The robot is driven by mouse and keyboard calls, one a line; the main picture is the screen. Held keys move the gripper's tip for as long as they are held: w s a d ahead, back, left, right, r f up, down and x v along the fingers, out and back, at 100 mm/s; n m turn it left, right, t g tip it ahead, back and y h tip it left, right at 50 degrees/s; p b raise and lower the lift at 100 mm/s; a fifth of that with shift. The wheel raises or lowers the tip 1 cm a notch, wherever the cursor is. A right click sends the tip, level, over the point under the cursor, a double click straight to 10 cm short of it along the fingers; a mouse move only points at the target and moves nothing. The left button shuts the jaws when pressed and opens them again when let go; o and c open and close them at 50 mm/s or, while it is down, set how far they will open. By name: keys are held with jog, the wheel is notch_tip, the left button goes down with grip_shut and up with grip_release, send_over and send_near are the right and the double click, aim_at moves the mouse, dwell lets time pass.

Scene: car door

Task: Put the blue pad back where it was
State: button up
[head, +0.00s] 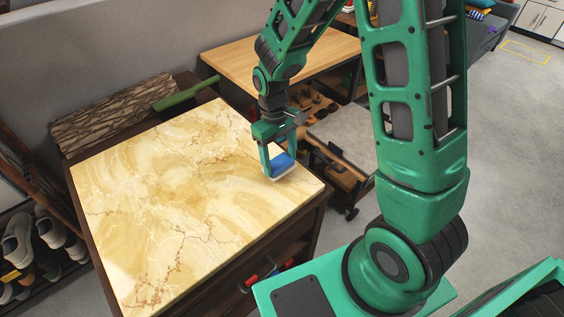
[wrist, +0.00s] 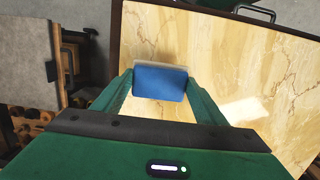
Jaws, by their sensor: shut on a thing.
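The blue pad (head: 282,162) has a white layer along one side. It is between the fingers of my gripper (head: 279,160), at the right part of the marble-topped cabinet (head: 170,190). In the wrist view the blue pad (wrist: 160,82) sits between the two green fingertips of my gripper (wrist: 160,85), with the marble top behind it. My gripper is shut on it. The pad's lower white edge is close to the marble surface; I cannot tell whether it touches.
The marble top is otherwise bare. A green-handled object (head: 186,93) lies at its back edge beside a bark-like panel (head: 112,112). A wooden table (head: 230,60) stands behind, and a grey-topped cart (head: 345,135) to the right. Shoes (head: 20,240) sit on a rack at left.

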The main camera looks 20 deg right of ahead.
aim_at(277, 160)
jog(key=shift+f, duration=1)
jog(key=shift+f, duration=0.1)
jog(key=o, duration=1.3)
jog(key=r, duration=0.4)
jog(key=w+r, duration=0.1)
jog(key=r, duration=0.7)
jog(key=shift+w+a+r, duration=0.1)
jog(key=shift+w+a, duration=0.1)
jog(key=shift+a, duration=0.05)
